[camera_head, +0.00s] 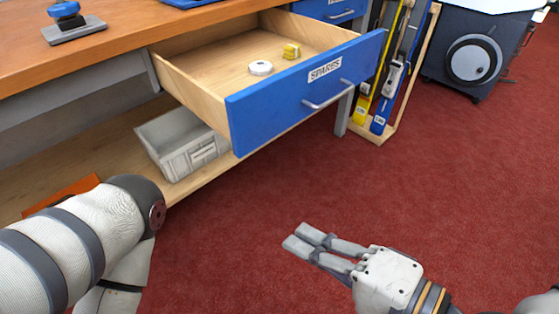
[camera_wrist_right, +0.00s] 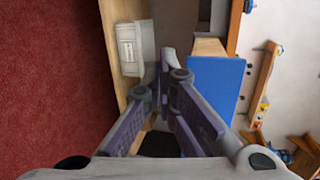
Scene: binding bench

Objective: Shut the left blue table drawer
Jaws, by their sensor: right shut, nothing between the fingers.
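The left blue table drawer (camera_head: 290,103) stands pulled well out from under the wooden table. Its blue front has a label reading SPARES and a silver bar handle (camera_head: 328,95). Inside lie a white round roll (camera_head: 260,68) and a small yellow object (camera_head: 291,51). My right gripper (camera_head: 298,237) is shut and empty, over the red floor in front of and below the drawer, apart from it. In the right wrist view the blue drawer front (camera_wrist_right: 216,88) shows right of the fingers (camera_wrist_right: 165,75). My left arm enters at the lower left; its gripper is out of sight.
A grey bin (camera_head: 182,142) sits on the low wooden shelf under the drawer. A second blue drawer (camera_head: 331,9) is behind, at the top. A wooden rack with levels (camera_head: 383,100) stands right of the table leg. Red floor in front is clear.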

